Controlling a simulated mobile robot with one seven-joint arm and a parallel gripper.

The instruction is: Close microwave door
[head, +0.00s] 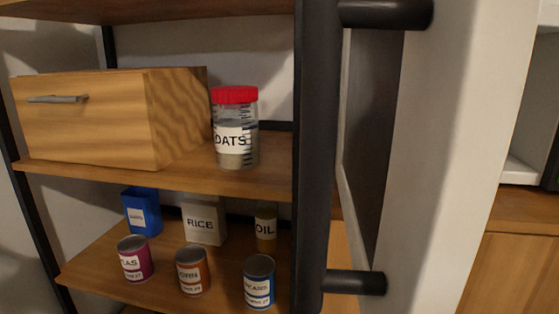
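The microwave door (445,150) stands open and very close to the camera, filling the right half of the head view. It is a pale panel with a dark window (372,140) seen at a steep angle. Its thick black vertical handle (314,160) is joined to it by two short posts and runs out of the picture at top and bottom. What looks like part of the white microwave body (518,170) shows at the far right; most of it is hidden or out of frame. My gripper is not in view.
Behind the handle, a wooden shelf (100,176) holds a wooden box (85,120) and a red-lidded oats jar (235,130). Several cans and packs, including rice (203,222), stand on the shelf below. A wooden counter and cabinet (520,265) lie at lower right.

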